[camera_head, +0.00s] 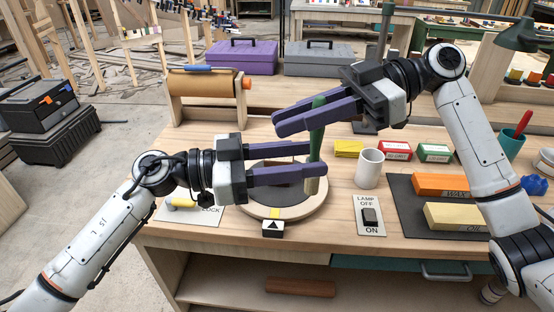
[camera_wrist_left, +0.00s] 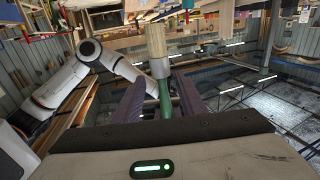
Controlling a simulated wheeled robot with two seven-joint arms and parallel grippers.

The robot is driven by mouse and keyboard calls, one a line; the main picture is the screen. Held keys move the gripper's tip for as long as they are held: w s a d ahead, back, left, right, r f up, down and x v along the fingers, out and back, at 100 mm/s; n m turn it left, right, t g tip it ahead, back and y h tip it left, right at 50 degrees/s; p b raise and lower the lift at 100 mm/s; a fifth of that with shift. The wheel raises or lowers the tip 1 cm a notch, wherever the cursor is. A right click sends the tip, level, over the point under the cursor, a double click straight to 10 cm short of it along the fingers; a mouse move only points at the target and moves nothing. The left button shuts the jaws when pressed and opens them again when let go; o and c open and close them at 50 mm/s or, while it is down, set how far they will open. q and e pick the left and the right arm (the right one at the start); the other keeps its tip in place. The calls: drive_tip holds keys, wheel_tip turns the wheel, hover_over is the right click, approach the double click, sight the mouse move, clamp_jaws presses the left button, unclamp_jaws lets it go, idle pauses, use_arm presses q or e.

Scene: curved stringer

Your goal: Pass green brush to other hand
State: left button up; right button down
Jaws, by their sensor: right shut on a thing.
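The green brush (camera_head: 317,145) stands roughly upright above the table, green handle up and pale bristle end down. My right gripper (camera_head: 277,122) is shut on the upper part of its handle. My left gripper (camera_head: 318,158) is lower, its purple fingers on either side of the brush below the right fingers. In the left wrist view the brush (camera_wrist_left: 164,96) runs between the two left fingers (camera_wrist_left: 157,88), with gaps beside it, so the left gripper is open around it. The left fingers hide part of the handle in the head view.
A round turntable (camera_head: 293,211) lies under the brush. A white cup (camera_head: 369,168), a lamp switch plate (camera_head: 370,215) and a dark mat (camera_head: 405,205) with orange and yellow blocks are to the right. A paper roll stand (camera_head: 205,97) and toolboxes (camera_head: 240,57) stand behind.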

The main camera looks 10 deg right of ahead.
sight(322, 157)
use_arm(q)
drive_tip(key=d, duration=0.6)
drive_tip(key=shift+w+d, duration=0.15)
clamp_jaws()
use_arm(e)
drive_tip(key=c, duration=1.6)
unclamp_jaws()
